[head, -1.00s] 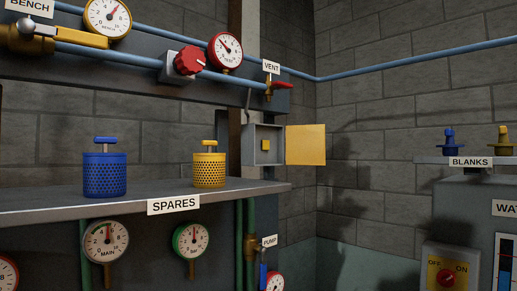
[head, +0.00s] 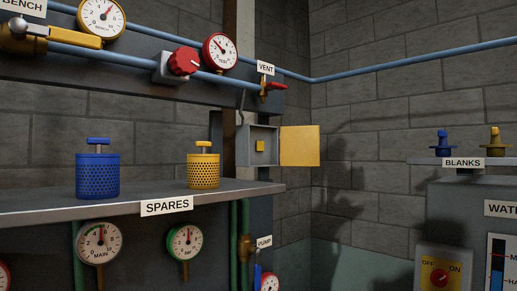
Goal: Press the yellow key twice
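A small yellow key (head: 260,146) sits inside an open grey wall box (head: 243,157) near the middle of the head view. The box's yellow door (head: 299,146) stands swung open to the right. Neither of my grippers shows in the head view, and nothing touches the key.
A shelf labelled SPARES (head: 166,206) holds a blue canister (head: 97,177) and a yellow canister (head: 203,172) left of the box. A pipe with a red knob (head: 184,62) and a red-handled vent valve (head: 274,87) runs above. A BLANKS shelf (head: 425,161) stands at right.

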